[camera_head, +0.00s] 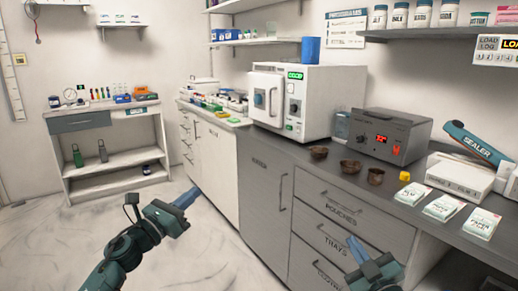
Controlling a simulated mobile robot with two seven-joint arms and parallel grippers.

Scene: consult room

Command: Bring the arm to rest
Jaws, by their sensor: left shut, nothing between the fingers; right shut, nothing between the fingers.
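My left arm comes in from the bottom left, and its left gripper (187,198) hangs in the air over the pale floor, in front of the white cabinets. Its blue fingers are shut with nothing between them. My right gripper (355,246) is low at the bottom right, in front of the grey drawers. Its blue fingers are shut and empty. Only the front part of my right arm shows; the rest is cut off by the lower edge. Neither gripper visibly touches anything.
A dark counter (335,182) holds a white autoclave (322,95), a grey machine (385,125), several brown bowls (351,168), a yellow cube (405,176), white packets (440,207) and a sealer (470,140). A shelf unit (110,160) stands at the back left. The floor (60,225) is clear.

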